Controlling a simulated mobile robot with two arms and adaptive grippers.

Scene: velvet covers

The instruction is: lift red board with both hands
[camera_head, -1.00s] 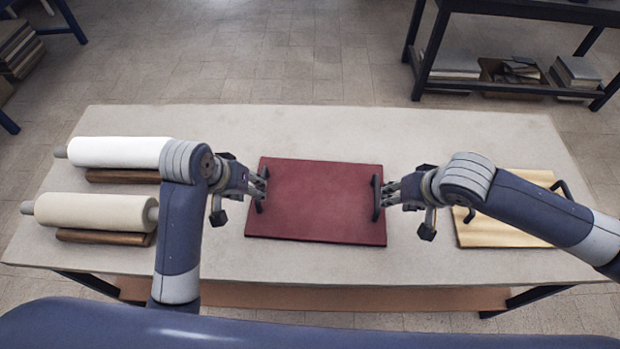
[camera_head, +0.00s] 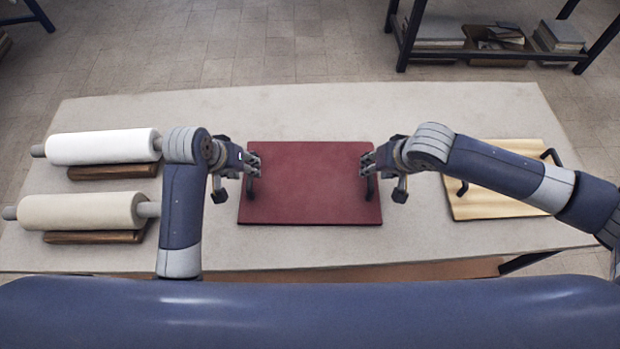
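The red board (camera_head: 310,185) is dark red and rectangular. It lies, as far as I can tell, flat on the table, with a black handle along each side. My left gripper (camera_head: 254,163) has its fingers at the far part of the left handle (camera_head: 250,188). My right gripper (camera_head: 367,162) has its fingers at the far part of the right handle (camera_head: 370,190). The fingers overlap the handles from outside the board. Whether they are closed around the handles is too small to see.
The pale table (camera_head: 300,115) is clear behind and in front of the board. A white roll (camera_head: 100,147) and a cream roll (camera_head: 85,210) rest on wooden stands at left. A light wooden board (camera_head: 500,200) with black handles lies at right, partly under my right arm.

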